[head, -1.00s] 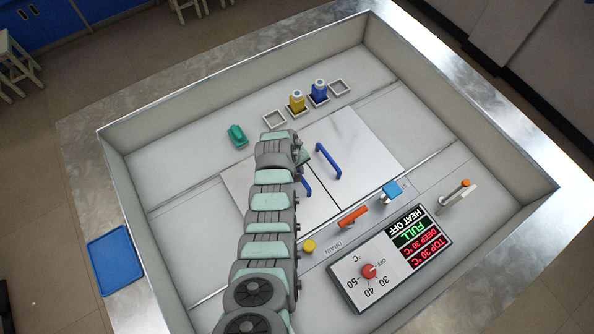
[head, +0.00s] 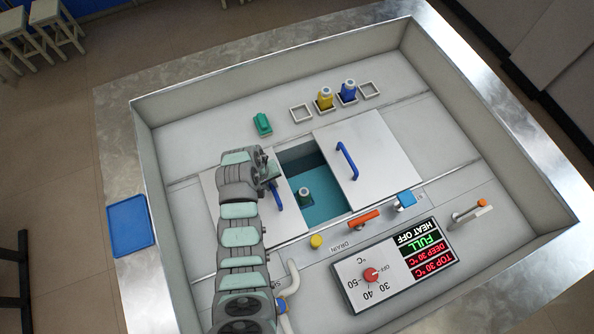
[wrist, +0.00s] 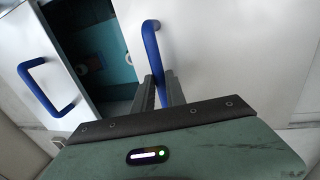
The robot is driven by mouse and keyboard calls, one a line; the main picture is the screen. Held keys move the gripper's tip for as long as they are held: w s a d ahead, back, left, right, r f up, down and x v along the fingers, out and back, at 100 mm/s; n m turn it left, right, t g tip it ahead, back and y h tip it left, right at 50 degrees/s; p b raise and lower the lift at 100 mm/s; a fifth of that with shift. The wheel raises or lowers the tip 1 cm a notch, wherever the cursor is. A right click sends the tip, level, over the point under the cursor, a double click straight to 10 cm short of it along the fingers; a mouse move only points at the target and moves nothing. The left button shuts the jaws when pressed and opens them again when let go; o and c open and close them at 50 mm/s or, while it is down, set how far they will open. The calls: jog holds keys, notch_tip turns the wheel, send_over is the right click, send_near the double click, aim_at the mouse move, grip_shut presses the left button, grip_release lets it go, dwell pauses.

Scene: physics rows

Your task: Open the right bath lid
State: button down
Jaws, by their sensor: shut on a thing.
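Two white lids lie over the bath. The lid at picture left (head: 213,197) is partly under my arm. My gripper (head: 270,181) is shut on its blue handle (head: 278,199); in the wrist view the fingers (wrist: 160,88) close around that handle (wrist: 151,45). The other lid (head: 385,155), at picture right, has its own blue handle (head: 347,161), which also shows in the wrist view (wrist: 38,88). Between the lids the bath (head: 325,200) is open, with teal water and a dark green object (head: 305,196) in it.
Yellow (head: 325,99) and blue (head: 348,92) bottles stand in square holders behind the lids, beside a green block (head: 262,124). In front are an orange lever (head: 363,219), a blue-topped tap (head: 405,200), a yellow button (head: 316,241) and the control panel (head: 400,268). Raised walls surround the worktop.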

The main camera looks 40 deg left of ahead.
jog(key=s+a, duration=0.1)
jog(key=s, duration=0.2)
jog(key=s+a, duration=0.2)
jog(key=s, duration=0.1)
jog(key=s+a, duration=0.2)
jog(key=s, duration=0.1)
jog(key=shift+s+a+f, duration=0.15)
jog(key=shift+s+a, duration=0.05)
jog(key=shift+s, duration=0.05)
jog(key=c, duration=1.5)
grip_release()
jog(key=shift+o, duration=0.7)
jog(key=shift+r, duration=0.2)
notch_tip(320, 180, up, 10)
jog(key=s+a+b, duration=0.1)
jog(key=shift+s+r, duration=0.15)
jog(key=shift+s, duration=0.25)
